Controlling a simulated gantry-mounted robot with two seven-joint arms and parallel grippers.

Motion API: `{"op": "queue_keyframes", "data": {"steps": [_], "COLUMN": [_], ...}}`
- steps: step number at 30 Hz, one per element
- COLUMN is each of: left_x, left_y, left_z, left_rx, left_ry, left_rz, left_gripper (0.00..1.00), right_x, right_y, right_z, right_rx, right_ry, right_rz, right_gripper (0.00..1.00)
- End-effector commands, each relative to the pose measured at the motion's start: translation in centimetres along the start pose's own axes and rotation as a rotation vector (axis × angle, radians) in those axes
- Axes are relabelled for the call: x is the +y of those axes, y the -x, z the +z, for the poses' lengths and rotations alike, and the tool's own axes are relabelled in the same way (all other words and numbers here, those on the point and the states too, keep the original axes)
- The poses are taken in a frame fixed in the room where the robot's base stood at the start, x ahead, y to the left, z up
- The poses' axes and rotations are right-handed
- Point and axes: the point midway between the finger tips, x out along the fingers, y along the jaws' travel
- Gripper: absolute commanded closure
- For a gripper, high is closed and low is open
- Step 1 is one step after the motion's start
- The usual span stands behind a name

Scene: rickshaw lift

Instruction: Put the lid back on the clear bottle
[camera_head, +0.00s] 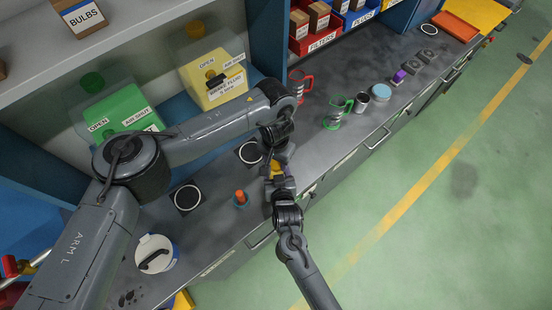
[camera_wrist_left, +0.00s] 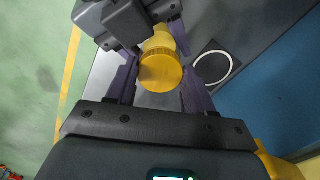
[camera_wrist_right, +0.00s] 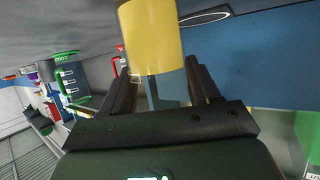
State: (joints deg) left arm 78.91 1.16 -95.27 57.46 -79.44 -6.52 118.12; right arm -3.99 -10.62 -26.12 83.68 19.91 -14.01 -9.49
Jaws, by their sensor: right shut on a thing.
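Both grippers meet above the counter. My left gripper (camera_head: 277,160) reaches in from the upper left, and its two fingers stand on either side of a round yellow lid (camera_wrist_left: 160,70); whether they press on it is unclear. My right gripper (camera_wrist_right: 160,95) is shut on a see-through bottle (camera_wrist_right: 168,90), with a large yellow part (camera_wrist_right: 150,35) above its clear part. In the head view only a small yellow patch (camera_head: 274,172) shows between the grippers. Whether the lid touches the bottle is hidden by the fingers.
A short orange-topped item (camera_head: 241,198) stands close left of the grippers. A white-topped container (camera_head: 157,254) stands front left. Green (camera_head: 334,113) and red (camera_head: 301,87) mugs stand to the right. Ringed pads (camera_head: 186,199) lie on the counter. Yellow (camera_head: 213,80) and green (camera_head: 122,107) bins are behind.

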Motion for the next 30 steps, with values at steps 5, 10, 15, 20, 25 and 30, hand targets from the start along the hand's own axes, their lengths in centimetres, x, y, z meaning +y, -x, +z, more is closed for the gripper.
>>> {"op": "queue_keyframes", "data": {"steps": [5,10,15,20,25,30], "left_x": [0.01,0.01,0.01,0.01,0.00,-0.03], "left_y": [0.03,0.03,0.03,0.03,0.06,0.92], "left_z": [-0.01,-0.01,-0.01,-0.01,-0.01,-0.07], "left_rx": [0.000,0.000,0.000,0.000,0.000,0.002], "left_ry": [0.000,0.000,0.000,0.000,0.000,0.000], "left_rz": [0.000,0.000,0.000,0.000,0.000,0.000], "left_gripper": [0.81,0.86,0.28,0.20,0.20,0.20], "right_x": [-0.02,-0.03,-0.03,-0.02,-0.02,-0.02], "right_y": [0.00,0.00,0.00,0.00,0.00,0.00], "right_z": [-0.08,-0.08,-0.08,-0.08,-0.08,-0.09], "right_rx": [0.002,0.002,0.001,0.001,0.001,0.002], "right_ry": [0.000,0.000,0.000,0.000,0.000,0.000], "right_rz": [-0.001,-0.001,-0.001,-0.001,0.000,0.000], "right_gripper": [1.00,1.00,1.00,1.00,1.00,1.00]}}
